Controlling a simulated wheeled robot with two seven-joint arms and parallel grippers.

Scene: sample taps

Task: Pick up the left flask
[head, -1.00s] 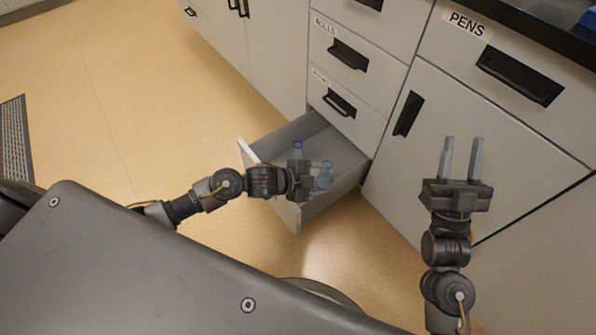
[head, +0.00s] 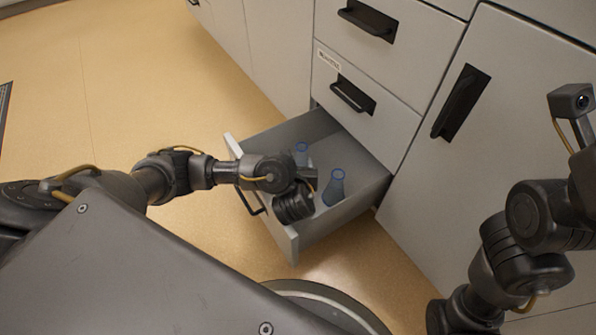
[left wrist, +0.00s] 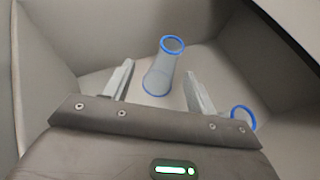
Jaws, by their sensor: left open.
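The left flask (head: 302,155) is a clear, blue-rimmed flask standing in the open drawer. In the left wrist view the left flask (left wrist: 160,75) stands between and beyond the two fingers, with no contact that I can make out. The right flask (head: 335,188) stands nearer the drawer's right side; its blue rim also shows in the left wrist view (left wrist: 243,118), beside the right finger. My left gripper (head: 305,176) is over the drawer, its fingers mostly hidden in the head view. In the left wrist view the left gripper (left wrist: 160,68) is open and empty. My right gripper is out of frame.
The open drawer (head: 280,236) has raised walls around the flasks. Closed drawers (head: 365,100) are above it, and a cabinet door with a black handle (head: 461,102) is to the right.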

